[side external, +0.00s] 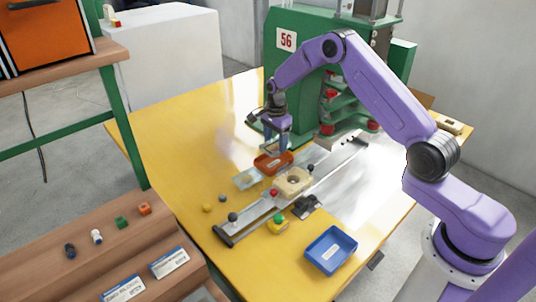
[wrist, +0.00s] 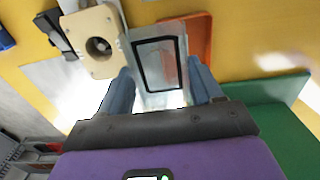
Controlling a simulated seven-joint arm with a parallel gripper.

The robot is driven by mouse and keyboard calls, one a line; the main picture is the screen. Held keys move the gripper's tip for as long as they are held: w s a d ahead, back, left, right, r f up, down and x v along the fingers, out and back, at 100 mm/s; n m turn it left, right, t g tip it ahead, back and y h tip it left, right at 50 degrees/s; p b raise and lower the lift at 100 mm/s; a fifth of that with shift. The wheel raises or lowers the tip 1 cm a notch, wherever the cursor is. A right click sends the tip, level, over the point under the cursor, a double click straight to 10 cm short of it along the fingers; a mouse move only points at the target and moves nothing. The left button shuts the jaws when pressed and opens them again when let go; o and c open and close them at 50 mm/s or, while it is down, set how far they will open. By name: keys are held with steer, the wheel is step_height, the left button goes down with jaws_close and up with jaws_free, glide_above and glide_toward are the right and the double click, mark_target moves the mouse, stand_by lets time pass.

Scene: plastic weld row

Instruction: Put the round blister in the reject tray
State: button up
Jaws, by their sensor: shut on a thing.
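My gripper (side external: 277,146) is above the orange tray (side external: 273,163) in the side view. In the wrist view its two blue fingers (wrist: 161,92) are shut on a clear plastic blister (wrist: 134,85). A dark rectangular outline shows on or through it; I cannot make out a round shape. The orange tray shows beyond it in the wrist view (wrist: 201,40). In the side view the held blister is too small to make out. The orange tray has a pale label, too small to read. A blue tray (side external: 331,250) with a label stands at the table's front right.
A beige nest block (side external: 293,182) with a round hole sits on the metal rail (side external: 258,211). The green press (side external: 295,75) rises behind.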

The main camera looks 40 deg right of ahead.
steer(key=w+f, duration=0.4)
steer(key=f, duration=0.1)
steer(key=shift+d+f, duration=0.1)
steer(key=shift+d, duration=0.1)
steer(key=shift+w+f, duration=0.15)
steer(key=shift+f, duration=1.45)
steer(key=shift+f, duration=0.1)
steer(key=o, duration=0.9)
steer(key=shift+c, duration=0.2)
step_height(320, 180, up, 12)
steer(key=shift+r, duration=0.2)
